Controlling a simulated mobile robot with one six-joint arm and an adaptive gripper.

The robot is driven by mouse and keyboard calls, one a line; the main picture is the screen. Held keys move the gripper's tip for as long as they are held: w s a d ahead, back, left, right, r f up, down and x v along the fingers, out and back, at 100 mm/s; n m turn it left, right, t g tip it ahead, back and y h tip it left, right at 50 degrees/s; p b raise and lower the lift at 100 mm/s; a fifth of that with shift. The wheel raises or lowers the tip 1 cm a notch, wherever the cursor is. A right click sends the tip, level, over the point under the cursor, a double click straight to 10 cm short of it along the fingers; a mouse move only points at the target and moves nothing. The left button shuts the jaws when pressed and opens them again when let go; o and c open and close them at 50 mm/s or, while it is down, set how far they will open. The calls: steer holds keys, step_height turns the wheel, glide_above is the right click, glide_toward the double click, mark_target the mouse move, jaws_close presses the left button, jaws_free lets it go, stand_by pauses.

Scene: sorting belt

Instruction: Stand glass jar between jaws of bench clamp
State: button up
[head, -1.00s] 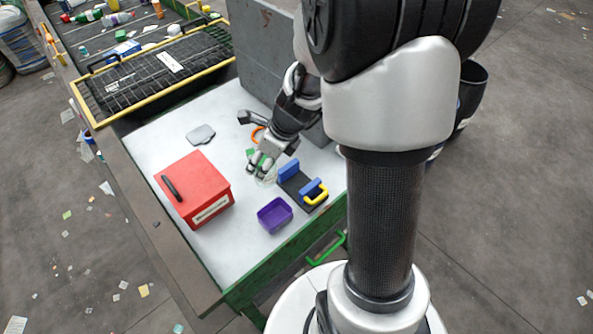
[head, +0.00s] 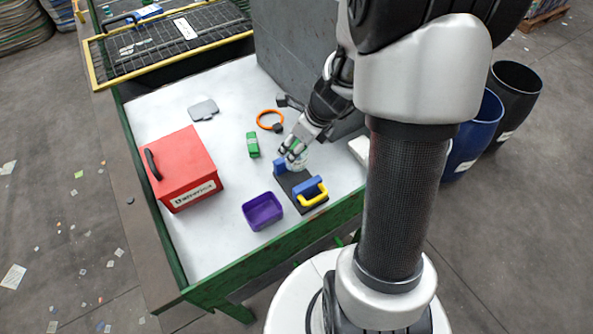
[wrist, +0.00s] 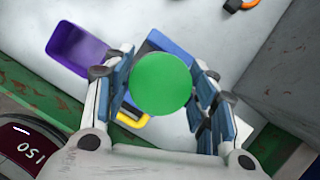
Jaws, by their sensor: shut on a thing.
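My gripper (head: 291,152) is shut on the glass jar (head: 299,163), which looks upright. Its round green lid (wrist: 161,84) sits between my fingers in the wrist view. The bench clamp (head: 290,182) has a dark base, a blue jaw (head: 280,167) at its far end, another blue part (head: 307,186) nearer, and a yellow handle (head: 314,198). In the head view the jar is beside the far jaw, at the clamp's far right side. In the wrist view the lid overlaps the clamp's blue part (wrist: 155,43) and hides its middle. I cannot tell the jar's height above the base.
A purple bin (head: 262,211) stands left of the clamp, and a red box (head: 184,170) further left. A green block (head: 253,145), an orange ring (head: 270,120) and a grey flat piece (head: 203,110) lie behind. A grey wall (head: 300,50) rises at the back right.

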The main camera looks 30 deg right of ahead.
mark_target(296, 164)
step_height(296, 164, down, 9)
steer(key=b, duration=0.4)
steer(key=shift+r+b, duration=0.2)
steer(key=shift+b, duration=0.2)
steer(key=shift+f, duration=0.15)
steer(key=o, duration=1.1)
